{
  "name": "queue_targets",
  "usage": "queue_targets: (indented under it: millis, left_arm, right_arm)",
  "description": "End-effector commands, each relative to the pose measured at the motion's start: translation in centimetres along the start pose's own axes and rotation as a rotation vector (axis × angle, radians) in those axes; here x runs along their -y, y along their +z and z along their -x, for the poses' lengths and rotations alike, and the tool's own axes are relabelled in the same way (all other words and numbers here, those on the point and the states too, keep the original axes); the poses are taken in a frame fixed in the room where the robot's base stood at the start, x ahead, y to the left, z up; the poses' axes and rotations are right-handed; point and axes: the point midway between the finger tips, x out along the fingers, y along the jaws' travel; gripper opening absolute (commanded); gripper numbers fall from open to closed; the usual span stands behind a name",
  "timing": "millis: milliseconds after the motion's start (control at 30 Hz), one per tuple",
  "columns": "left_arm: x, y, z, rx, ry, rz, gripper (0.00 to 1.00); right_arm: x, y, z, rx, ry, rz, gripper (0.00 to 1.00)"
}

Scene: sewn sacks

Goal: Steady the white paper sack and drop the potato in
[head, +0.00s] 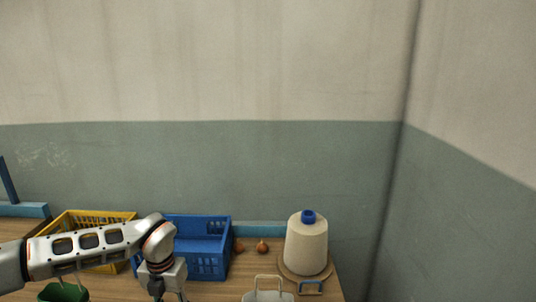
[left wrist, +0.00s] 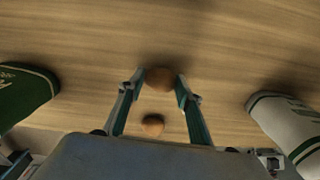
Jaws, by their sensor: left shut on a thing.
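My left gripper (left wrist: 157,86) is shut on a round brown potato (left wrist: 160,76), which sits between its two fingertips over the wooden table. A second round brown item (left wrist: 152,125) lies nearer the palm, between the fingers in the picture. The white paper sack (left wrist: 285,122) stands to the right in the left wrist view, apart from the gripper. In the head view only the top of the white sack (head: 268,296) shows at the bottom edge, with its handle up. My left gripper (head: 168,294) also shows there, left of the sack, its fingertips cut off. My right gripper is not in view.
A green sack (left wrist: 24,98) stands on the left; it also shows in the head view (head: 62,293). Behind are a yellow crate (head: 75,222), a blue crate (head: 208,262) and two small brown round items (head: 263,247). A large thread cone (head: 306,246) stands right.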

Motion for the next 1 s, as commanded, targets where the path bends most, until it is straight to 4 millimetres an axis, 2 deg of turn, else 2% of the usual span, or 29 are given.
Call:
queue_targets:
  millis: [33, 400, 667, 1000]
  left_arm:
    - [0.0, 0.0, 0.9, 0.001, 0.000, 0.000, 0.19]
    - [0.0, 0.0, 4.1, 0.000, 0.000, 0.000, 0.19]
    - [0.0, 0.0, 6.4, 0.000, 0.000, 0.000, 0.19]
    - [0.0, 0.0, 8.6, 0.000, 0.000, 0.000, 0.19]
  right_arm:
    - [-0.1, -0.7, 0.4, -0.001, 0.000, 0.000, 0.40]
    - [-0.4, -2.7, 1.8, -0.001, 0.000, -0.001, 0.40]
    - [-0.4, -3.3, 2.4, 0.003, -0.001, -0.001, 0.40]
    - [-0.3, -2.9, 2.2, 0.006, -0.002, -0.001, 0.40]
